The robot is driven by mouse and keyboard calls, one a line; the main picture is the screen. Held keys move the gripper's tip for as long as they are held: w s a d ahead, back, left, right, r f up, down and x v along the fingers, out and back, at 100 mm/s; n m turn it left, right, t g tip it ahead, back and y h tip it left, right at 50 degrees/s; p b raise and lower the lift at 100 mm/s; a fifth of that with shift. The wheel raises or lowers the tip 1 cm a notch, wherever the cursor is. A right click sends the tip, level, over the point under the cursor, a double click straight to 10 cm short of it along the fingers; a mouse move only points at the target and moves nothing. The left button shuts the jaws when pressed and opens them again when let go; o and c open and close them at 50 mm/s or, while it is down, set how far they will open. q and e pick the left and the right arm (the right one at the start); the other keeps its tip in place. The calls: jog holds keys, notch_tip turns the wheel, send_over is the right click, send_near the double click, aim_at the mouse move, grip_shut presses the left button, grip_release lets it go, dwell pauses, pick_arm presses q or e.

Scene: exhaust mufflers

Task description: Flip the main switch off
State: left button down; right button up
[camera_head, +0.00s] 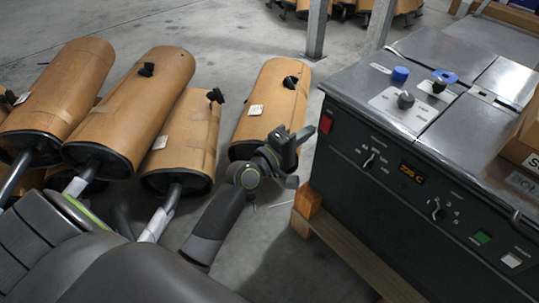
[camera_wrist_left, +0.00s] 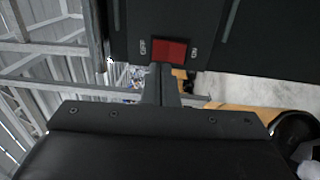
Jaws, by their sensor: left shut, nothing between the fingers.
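The main switch (camera_head: 326,121) is a small red rocker on the dark front of the machine, near its upper left corner. In the left wrist view the red switch (camera_wrist_left: 170,49) sits between the labels OFF on the left and ON on the right. I cannot tell which side is pressed in. My left gripper (camera_head: 303,134) is shut and empty just left of the switch. In the left wrist view its closed fingertips (camera_wrist_left: 162,70) point at the switch and overlap its lower edge, toward the OFF half. I cannot tell whether they touch. My right gripper is not in view.
The dark machine (camera_head: 360,190) carries knobs, an orange display (camera_head: 411,173) and a green button (camera_head: 481,237). Brown mufflers (camera_head: 135,105) stand at left and behind my gripper.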

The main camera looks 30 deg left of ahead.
pick_arm(q)
jog(key=v, duration=1.3)
jog(key=shift+s, duration=0.3)
jog(key=shift+f, duration=0.1)
